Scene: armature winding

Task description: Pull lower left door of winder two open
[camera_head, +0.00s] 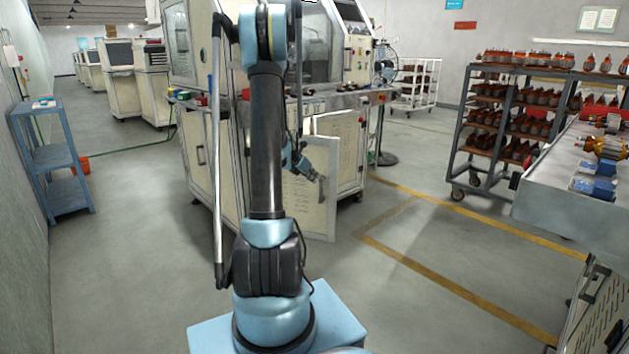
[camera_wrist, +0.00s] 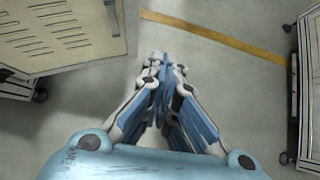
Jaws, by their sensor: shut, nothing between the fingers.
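Winder two (camera_head: 320,45) is a cream machine on a cabinet behind my arm. A cream lower door (camera_head: 318,222) stands swung outward from the cabinet front, its lower edge near the floor. My arm hides part of it and its hinge side. My gripper (camera_head: 322,190) shows in front of this door's panel in the head view; whether it touches the door is unclear. In the wrist view my gripper (camera_wrist: 158,62) has its fingers together with nothing between them, above bare floor. A cream louvered panel (camera_wrist: 65,45) with a dark handle is left of the fingers, apart from them.
A louvered lower panel (camera_head: 351,150) is right of the open door. A blue shelf (camera_head: 56,160) stands at left. A rack of brown parts (camera_head: 500,125) and a grey workbench (camera_head: 560,195) stand at right. Floor with yellow lines (camera_head: 440,280) is clear between.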

